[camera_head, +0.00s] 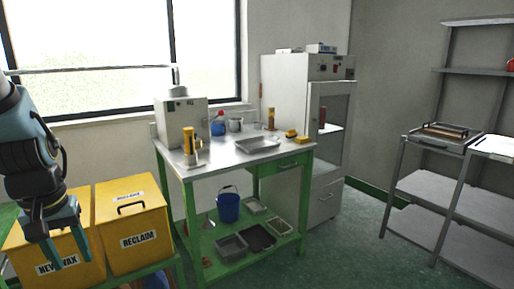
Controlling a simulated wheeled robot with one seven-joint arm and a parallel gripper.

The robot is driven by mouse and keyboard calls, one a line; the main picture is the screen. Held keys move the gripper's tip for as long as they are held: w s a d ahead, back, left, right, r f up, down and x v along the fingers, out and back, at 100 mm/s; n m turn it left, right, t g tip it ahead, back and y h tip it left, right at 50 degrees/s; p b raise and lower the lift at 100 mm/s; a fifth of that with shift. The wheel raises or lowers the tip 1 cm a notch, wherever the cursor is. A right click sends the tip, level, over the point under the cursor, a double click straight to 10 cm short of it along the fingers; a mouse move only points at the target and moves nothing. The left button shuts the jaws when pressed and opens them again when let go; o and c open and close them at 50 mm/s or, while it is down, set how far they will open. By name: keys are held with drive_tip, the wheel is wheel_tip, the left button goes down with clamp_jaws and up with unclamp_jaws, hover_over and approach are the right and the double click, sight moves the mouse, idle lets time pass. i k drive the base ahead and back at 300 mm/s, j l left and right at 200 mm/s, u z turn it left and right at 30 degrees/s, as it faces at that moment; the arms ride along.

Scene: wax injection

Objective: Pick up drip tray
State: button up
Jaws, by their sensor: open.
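A shallow silver metal tray (257,144), which looks like the drip tray, lies flat on the steel top of the green-framed bench (225,158). Several more trays sit on the bench's lower shelf, among them a grey one (232,245) and a dark one (257,238), so I cannot be sure which one is the drip tray. My gripper (68,260) hangs at the far left, fingers down and open, in front of the yellow bins. It is empty and well apart from the bench and trays.
Yellow bins marked NEW WAX (80,262) and RECLAIM (135,225) stand left of the bench. The bench top also holds a machine box (182,118), yellow tools (290,133) and a blue container (218,128). A cabinet (285,85) stands behind. Green floor (355,235) is clear before the right rack.

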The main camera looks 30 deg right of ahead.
sight(251, 146)
drive_tip(key=l+u, duration=0.1)
drive_tip(key=l, duration=0.5)
drive_tip(key=i+l+u, duration=0.15)
drive_tip(key=l, duration=0.5)
drive_tip(key=l+u, duration=0.1)
drive_tip(key=l, duration=0.5)
drive_tip(key=l+u, duration=0.15)
drive_tip(key=l, duration=0.45)
drive_tip(key=k+l+u, duration=0.1)
drive_tip(key=l, duration=0.5)
drive_tip(key=l+u, duration=0.1)
drive_tip(key=l, duration=0.55)
drive_tip(key=k+l+u, duration=0.15)
drive_tip(key=l, duration=0.45)
drive_tip(key=k+l+u, duration=0.1)
drive_tip(key=l, duration=0.45)
